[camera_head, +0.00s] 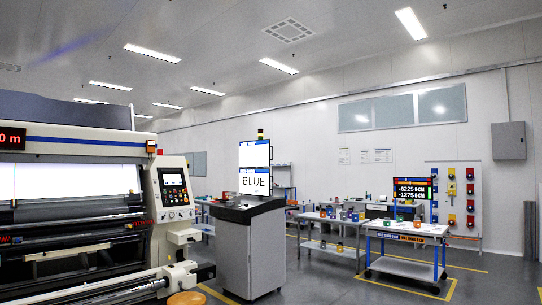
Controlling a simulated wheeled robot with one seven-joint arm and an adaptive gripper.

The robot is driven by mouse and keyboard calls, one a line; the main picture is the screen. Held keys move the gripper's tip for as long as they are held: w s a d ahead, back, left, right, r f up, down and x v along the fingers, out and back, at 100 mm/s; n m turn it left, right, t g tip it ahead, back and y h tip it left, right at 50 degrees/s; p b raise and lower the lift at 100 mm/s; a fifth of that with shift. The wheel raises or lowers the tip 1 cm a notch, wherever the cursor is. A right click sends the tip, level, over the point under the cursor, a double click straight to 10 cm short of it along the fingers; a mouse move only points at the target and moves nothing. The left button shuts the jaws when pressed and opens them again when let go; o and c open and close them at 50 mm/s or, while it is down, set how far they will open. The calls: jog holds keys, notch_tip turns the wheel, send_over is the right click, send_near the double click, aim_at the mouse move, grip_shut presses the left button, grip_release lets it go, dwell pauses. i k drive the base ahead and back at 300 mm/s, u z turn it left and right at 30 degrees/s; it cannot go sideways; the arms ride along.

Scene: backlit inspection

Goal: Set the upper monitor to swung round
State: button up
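A small yellow and black beacon (260,134) rises above the upper monitor. The mount behind the screens is hidden. My gripper is not in view.
A large machine with rollers and a control panel (174,187) fills the left. An orange round object (186,299) is at the bottom edge. A wheeled table (405,229) with small coloured items stands at the right. The grey floor (315,280) right of the console is clear.

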aim_at(256, 154)
jog(key=z, duration=0.15)
jog(key=i, duration=1.75)
jog(key=z, duration=0.15)
jog(key=i, duration=3.85)
jog(key=u, duration=0.5)
jog(key=i, duration=2)
jog(key=u, duration=0.2)
